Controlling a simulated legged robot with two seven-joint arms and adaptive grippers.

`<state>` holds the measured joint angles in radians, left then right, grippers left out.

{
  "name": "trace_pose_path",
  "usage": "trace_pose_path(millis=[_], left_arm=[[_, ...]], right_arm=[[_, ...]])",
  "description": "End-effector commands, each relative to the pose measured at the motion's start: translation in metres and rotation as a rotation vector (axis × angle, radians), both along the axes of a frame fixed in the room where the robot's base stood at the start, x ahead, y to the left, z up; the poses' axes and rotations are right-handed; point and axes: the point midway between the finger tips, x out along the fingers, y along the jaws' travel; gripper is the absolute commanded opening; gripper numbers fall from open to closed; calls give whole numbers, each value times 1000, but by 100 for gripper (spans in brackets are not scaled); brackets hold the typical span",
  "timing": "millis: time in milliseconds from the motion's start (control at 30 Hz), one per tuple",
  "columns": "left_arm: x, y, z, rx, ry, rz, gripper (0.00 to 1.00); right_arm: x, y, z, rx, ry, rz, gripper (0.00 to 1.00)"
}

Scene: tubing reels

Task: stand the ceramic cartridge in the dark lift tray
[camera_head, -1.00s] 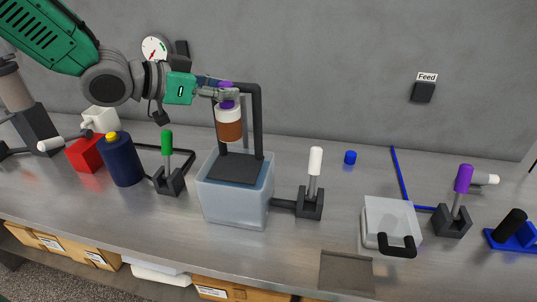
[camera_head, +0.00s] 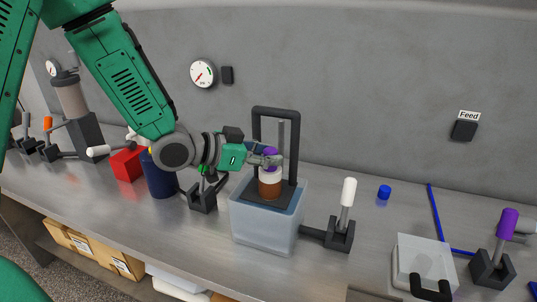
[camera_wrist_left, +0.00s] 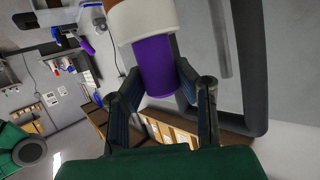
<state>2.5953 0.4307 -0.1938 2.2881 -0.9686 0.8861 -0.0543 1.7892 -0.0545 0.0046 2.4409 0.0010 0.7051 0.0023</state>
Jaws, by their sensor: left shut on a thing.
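The ceramic cartridge (camera_head: 270,178) has a white and brown body with a purple top, and it is upright. My left gripper (camera_head: 271,158) is shut on the purple top. In the left wrist view the purple top (camera_wrist_left: 155,66) sits between the fingers. The dark lift tray (camera_head: 258,189) is a flat plate on a black frame over a clear bin. The cartridge's lower end is in front of the plate, at or just above its surface; I cannot tell whether they touch. My right gripper is not in view.
The clear bin (camera_head: 266,230) stands beneath the tray, and the tall black frame (camera_head: 297,150) rises behind it. A white-handled lever (camera_head: 346,200) is to the right. A dark blue bottle (camera_head: 160,178) and red block (camera_head: 127,164) are to the left.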

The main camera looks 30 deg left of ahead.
Motion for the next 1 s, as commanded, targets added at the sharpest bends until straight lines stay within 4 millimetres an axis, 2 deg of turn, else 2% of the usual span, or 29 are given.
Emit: trace_pose_path(millis=[167, 200, 233, 267, 767, 867, 1000], left_arm=[[0, 4, -5, -4, 0, 3, 0], [0, 5, -5, -5, 0, 3, 32], [0, 5, -5, -5, 0, 3, 42], [0, 5, -5, -5, 0, 3, 46], [0, 0, 2, 1, 1, 1, 46], [-8, 7, 5, 0, -1, 4, 46], [-31, 22, 15, -4, -3, 5, 46]], right_arm=[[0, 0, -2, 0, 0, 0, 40], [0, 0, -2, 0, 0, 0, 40], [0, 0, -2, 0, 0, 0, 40], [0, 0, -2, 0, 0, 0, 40], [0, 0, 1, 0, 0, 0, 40], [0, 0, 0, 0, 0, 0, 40], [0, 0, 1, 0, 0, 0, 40]])
